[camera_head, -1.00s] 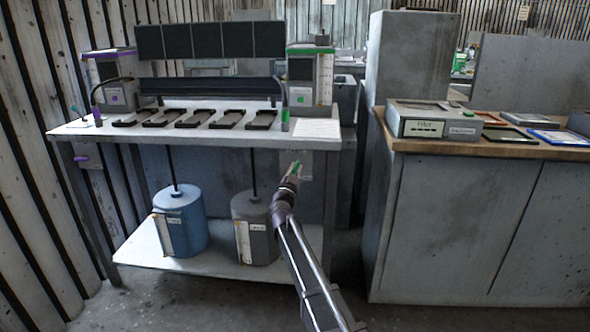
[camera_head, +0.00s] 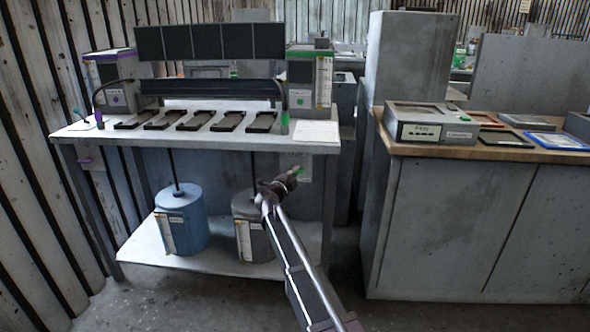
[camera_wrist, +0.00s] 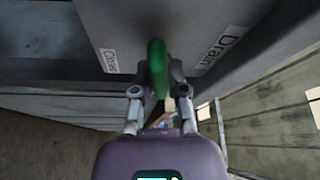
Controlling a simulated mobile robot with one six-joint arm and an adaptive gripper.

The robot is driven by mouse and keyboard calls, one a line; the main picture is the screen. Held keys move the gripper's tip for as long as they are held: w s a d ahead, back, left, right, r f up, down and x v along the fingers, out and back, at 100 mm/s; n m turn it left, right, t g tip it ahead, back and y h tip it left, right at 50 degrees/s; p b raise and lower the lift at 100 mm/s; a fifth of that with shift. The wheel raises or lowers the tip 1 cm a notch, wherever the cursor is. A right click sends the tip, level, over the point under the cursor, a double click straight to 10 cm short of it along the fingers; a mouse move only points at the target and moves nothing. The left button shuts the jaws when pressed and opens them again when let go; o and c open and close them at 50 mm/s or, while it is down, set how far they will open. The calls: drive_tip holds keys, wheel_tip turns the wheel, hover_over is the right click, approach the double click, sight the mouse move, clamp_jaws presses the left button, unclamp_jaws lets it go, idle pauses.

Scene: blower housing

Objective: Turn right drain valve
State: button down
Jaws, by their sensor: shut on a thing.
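The right drain valve has a green handle (camera_head: 298,170) on a grey panel (camera_head: 304,168) under the right front of the bench. In the wrist view the green handle (camera_wrist: 157,66) stands between my fingers, its upper part free. My gripper (camera_head: 287,180) is shut on this handle. The fingertips (camera_wrist: 161,88) press it from both sides in the wrist view. A white label reading "Drain" (camera_wrist: 217,50) is right of the handle there, and a smaller label (camera_wrist: 109,60) is to its left. The valve body behind the handle is mostly hidden.
The bench (camera_head: 190,142) carries several dark trays and two meter units. A purple-handled valve (camera_head: 83,160) is at its left end. Blue (camera_head: 182,222) and grey (camera_head: 252,235) tanks stand on the lower shelf. A wooden-topped cabinet (camera_head: 445,225) stands right of my arm across a floor gap.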

drive_tip(key=shift+w+m+g+p, duration=0.1)
drive_tip(key=shift+m+g+p, duration=0.45)
drive_tip(key=shift+m, duration=0.55)
drive_tip(key=c, duration=0.7)
unclamp_jaws()
drive_tip(key=shift+o, duration=0.2)
drive_tip(key=v, duration=1.2)
drive_tip(key=shift+d, duration=0.1)
